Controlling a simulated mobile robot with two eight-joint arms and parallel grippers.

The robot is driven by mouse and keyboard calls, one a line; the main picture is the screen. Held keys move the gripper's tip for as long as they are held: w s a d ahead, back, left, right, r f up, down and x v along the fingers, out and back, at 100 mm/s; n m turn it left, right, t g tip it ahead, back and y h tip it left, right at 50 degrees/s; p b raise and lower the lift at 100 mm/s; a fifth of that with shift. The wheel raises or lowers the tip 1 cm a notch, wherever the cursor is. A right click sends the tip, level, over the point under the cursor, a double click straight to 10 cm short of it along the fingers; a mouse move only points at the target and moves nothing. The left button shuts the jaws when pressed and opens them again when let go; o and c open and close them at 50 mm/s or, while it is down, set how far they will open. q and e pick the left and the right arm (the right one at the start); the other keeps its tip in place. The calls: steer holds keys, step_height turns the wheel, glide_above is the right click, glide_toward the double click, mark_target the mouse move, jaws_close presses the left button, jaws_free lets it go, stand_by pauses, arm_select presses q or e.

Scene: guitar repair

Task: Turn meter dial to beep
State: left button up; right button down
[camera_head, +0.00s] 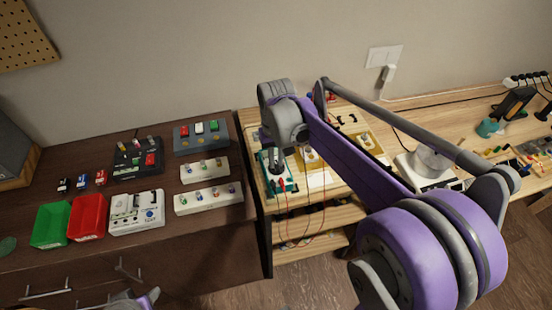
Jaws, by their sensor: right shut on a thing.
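The meter (265,183) is a small teal-edged device on the light wooden bench, just right of the dark cabinet. Red and dark leads hang from it over the bench's front edge. My right arm reaches across from the lower right, and its gripper (277,160) points down at the meter's upper face. The right gripper is shut on the meter's dial, as far as I can tell; the fingers and wrist hide the dial and much of the meter. Only a grey and purple part of my left arm shows at the bottom left edge; its gripper is not visible.
The dark cabinet (130,240) holds a green bin (50,225), a red bin (88,215) and several boxes with small parts. Boards (365,148) lie behind my right arm. A white device (428,165) stands further right. Open shelves (300,225) are below the bench.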

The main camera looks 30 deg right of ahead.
steer(key=shift+n, duration=0.4)
steer(key=n, duration=0.5)
steer(key=shift+a+n, duration=0.15)
steer(key=shift+n, duration=0.15)
steer(key=n, duration=0.3)
steer(key=shift+n, duration=0.3)
steer(key=shift+s+a+n, duration=0.1)
steer(key=shift+n, duration=1.9)
steer(key=c, duration=0.9)
jaws_free()
steer(key=shift+o, duration=0.2)
step_height(320, 180, up, 11)
steer(key=shift+p, duration=0.45)
